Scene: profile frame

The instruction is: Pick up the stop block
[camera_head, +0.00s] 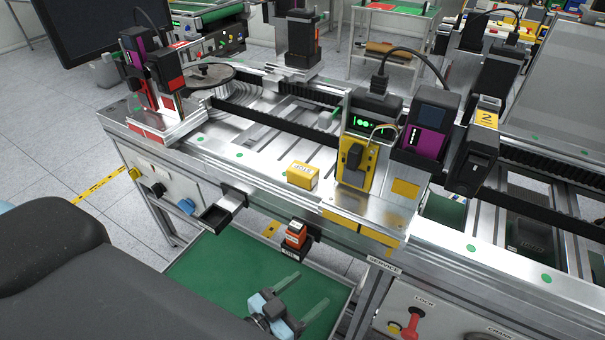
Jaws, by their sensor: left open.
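A small orange-red block (296,236) with a dark label sits in a small black holder (304,250) on the front of the machine frame. It looks like the stop block, but I cannot read its label for certain. A yellow block (302,176) with printed lettering lies on the machine's metal front rail. My left gripper (312,288) is below the orange-red block in the picture, over the green surface. Its two pale, see-through fingers are apart with nothing between them. My right gripper is not in view.
A green-topped lower shelf (208,262) lies under the frame. An empty-looking black bracket (216,215) sticks out to the left of the orange-red block. A yellow-plated unit (355,165) stands on the rail. A lower-right panel (430,318) carries a red lever.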

